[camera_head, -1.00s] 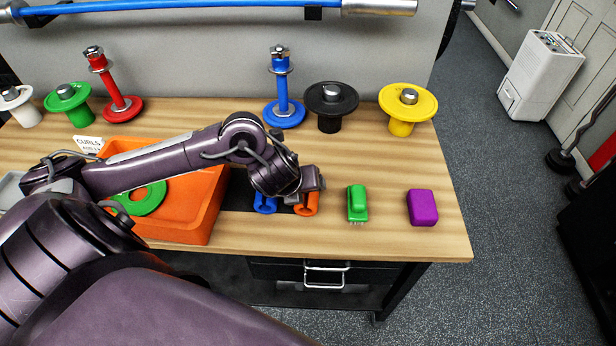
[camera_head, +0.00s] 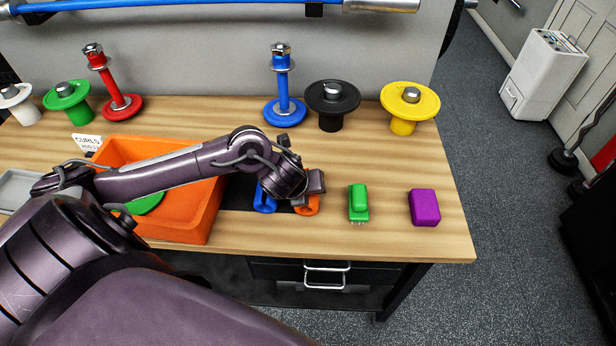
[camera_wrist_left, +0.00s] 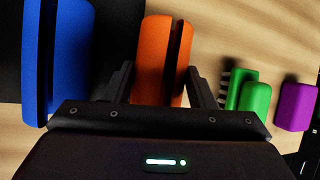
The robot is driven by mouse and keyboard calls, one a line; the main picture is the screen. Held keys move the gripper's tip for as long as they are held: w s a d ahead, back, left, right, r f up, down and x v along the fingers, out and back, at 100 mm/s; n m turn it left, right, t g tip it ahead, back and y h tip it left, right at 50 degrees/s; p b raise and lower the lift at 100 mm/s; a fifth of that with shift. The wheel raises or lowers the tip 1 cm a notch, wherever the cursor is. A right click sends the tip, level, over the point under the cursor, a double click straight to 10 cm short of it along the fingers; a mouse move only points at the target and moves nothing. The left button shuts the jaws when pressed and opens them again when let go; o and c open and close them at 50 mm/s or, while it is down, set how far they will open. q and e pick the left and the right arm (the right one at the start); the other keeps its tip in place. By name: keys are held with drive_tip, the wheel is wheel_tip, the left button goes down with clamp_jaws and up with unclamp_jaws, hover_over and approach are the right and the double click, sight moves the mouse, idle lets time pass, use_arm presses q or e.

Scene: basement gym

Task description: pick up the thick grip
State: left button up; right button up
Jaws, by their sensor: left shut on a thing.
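Two split, tube-like grips are at the middle of the table, on or beside a black patch: a blue grip (camera_head: 264,203) on the left and an orange grip (camera_head: 308,208) on the right. My left gripper (camera_head: 304,199) is over the orange grip. In the left wrist view, the orange grip (camera_wrist_left: 153,55) stands between the two fingers of my left gripper (camera_wrist_left: 160,78), which is shut on it. The blue grip (camera_wrist_left: 70,50) is outside the fingers, to the left. I cannot tell whether the orange grip touches the table. My right gripper is not in view.
A green block-like piece (camera_head: 358,203) and a purple block (camera_head: 424,207) are to the right. An orange bin (camera_head: 203,220) stands at left under my arm, with a green disc (camera_head: 148,203) inside. Coloured weight stands line the back, including blue (camera_head: 284,108), black (camera_head: 331,98) and yellow (camera_head: 409,102).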

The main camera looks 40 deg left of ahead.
use_arm(q)
drive_tip(key=shift+r, duration=0.15)
wheel_tip(320, 180, up, 20)
drive_tip(key=p, duration=0.9)
drive_tip(key=shift+d, duration=0.15)
